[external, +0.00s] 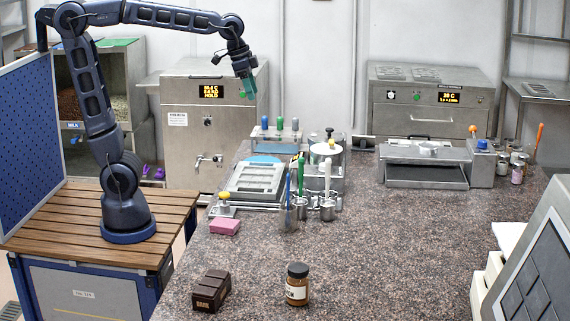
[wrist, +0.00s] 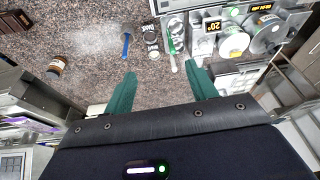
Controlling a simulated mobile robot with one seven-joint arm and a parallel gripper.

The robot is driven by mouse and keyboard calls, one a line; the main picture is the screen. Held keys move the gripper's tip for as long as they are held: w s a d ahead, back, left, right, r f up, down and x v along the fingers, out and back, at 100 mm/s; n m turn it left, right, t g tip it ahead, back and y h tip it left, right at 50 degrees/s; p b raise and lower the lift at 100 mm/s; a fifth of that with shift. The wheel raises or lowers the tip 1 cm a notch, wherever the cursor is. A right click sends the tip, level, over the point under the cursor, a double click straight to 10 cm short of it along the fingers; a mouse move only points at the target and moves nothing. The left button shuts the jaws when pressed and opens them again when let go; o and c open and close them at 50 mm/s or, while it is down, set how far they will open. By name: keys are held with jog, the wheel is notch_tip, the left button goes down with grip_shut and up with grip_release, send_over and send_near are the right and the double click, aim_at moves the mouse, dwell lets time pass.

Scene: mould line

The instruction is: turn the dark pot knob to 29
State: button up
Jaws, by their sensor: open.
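A metal melting unit (external: 330,172) stands on the counter's back edge, partly hidden by upright tools. A small black knob-like part (external: 329,132) sits at its top; I cannot tell whether this is the dark pot knob. The wrist view shows round pots or lids, one pale (wrist: 233,41) and one wider (wrist: 268,30), beside a display (wrist: 212,26) that seems to read 20°. No dial marking is legible. My gripper (external: 246,86) is raised to the left of the unit, above it. Its green fingers (wrist: 160,85) are open, apart and empty.
Tools with blue, green and white handles stand in metal cups (external: 327,210) in front of the unit. A mould tray (external: 255,182), pink sponge (external: 225,227), dark block (external: 211,291) and brown jar (external: 297,285) are on the counter. The counter's middle is clear.

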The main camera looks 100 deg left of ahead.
jog(key=w+a+f+g, duration=0.1)
jog(key=w+a, duration=0.8)
jog(key=a, duration=0.4)
jog(key=w+a+f+g, duration=0.1)
jog(key=w+a+f, duration=0.1)
jog(key=w+a, duration=0.9)
jog(key=w+a+f, duration=0.1)
jog(key=a+f, duration=0.5)
jog(key=a, duration=0.4)
jog(key=w+a+f+g, duration=0.1)
jog(key=a+f, duration=0.4)
jog(key=a, duration=0.6)
jog(key=w+a+f, duration=0.1)
jog(key=a+f, duration=0.5)
jog(key=a, duration=0.4)
jog(key=shift+n, duration=0.3)
jog(key=f, duration=1)
jog(key=shift+s+a+f, duration=0.15)
jog(key=shift+s, duration=0.1)
jog(key=c, duration=1)
